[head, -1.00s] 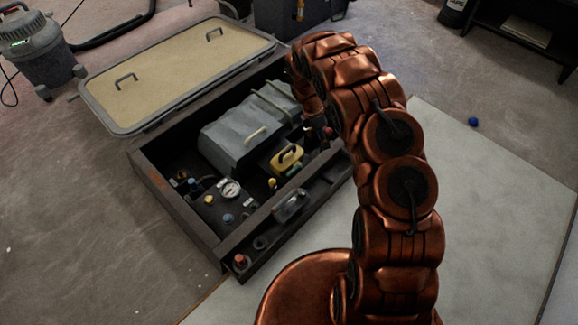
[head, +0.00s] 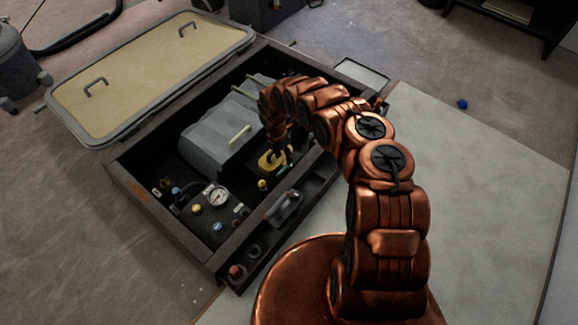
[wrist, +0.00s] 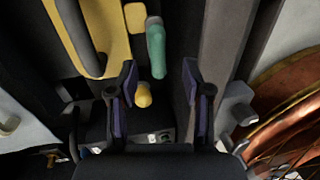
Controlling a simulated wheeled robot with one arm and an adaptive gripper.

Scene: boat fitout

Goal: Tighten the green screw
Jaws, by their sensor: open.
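A yellow knob (wrist: 143,95) lies between the fingers in the wrist view, near the left one. In the head view my gripper is down inside the open box, by the yellow-handled part (head: 273,160), and the arm hides part of that area.
The dark box (head: 130,190) holds a grey housing (head: 215,140), a pressure gauge (head: 218,195) and several coloured knobs. Its tan lid (head: 140,65) lies open behind. The yellow part with a dark handle (wrist: 112,25) is close left of the fingers; a dark wall (wrist: 222,40) runs at right.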

